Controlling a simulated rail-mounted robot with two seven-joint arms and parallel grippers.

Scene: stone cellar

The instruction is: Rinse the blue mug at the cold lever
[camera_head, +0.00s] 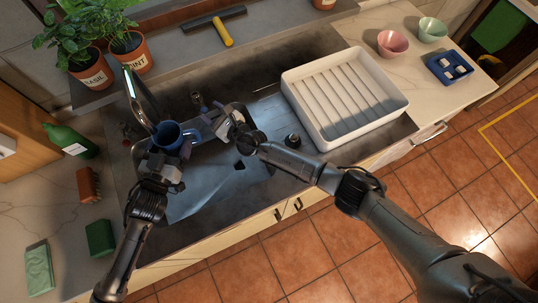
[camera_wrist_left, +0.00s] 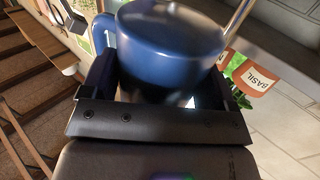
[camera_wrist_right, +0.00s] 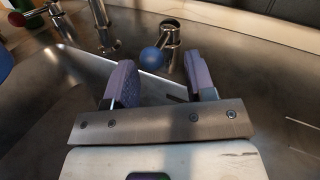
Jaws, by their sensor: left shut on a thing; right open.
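The blue mug (camera_head: 170,137) is held above the sink by my left gripper (camera_head: 166,158), just beside the faucet spout (camera_head: 137,100). In the left wrist view the mug (camera_wrist_left: 165,45) sits between the fingers (camera_wrist_left: 165,85), its handle to the left. My right gripper (camera_head: 222,116) is open and empty over the back of the sink. In the right wrist view the cold lever's blue ball (camera_wrist_right: 150,58) shows ahead, between the open fingers (camera_wrist_right: 160,80) and apart from them. The red-knobbed lever (camera_wrist_right: 16,19) is further left.
A white drying rack (camera_head: 390,110) stands right of the sink basin. Pots of basil (camera_head: 90,72) and mint (camera_head: 131,58) line the back ledge, with a yellow-handled squeegee (camera_head: 222,31). A green bottle (camera_head: 70,142), a brown brush (camera_head: 88,185) and a green sponge (camera_head: 99,238) are at left.

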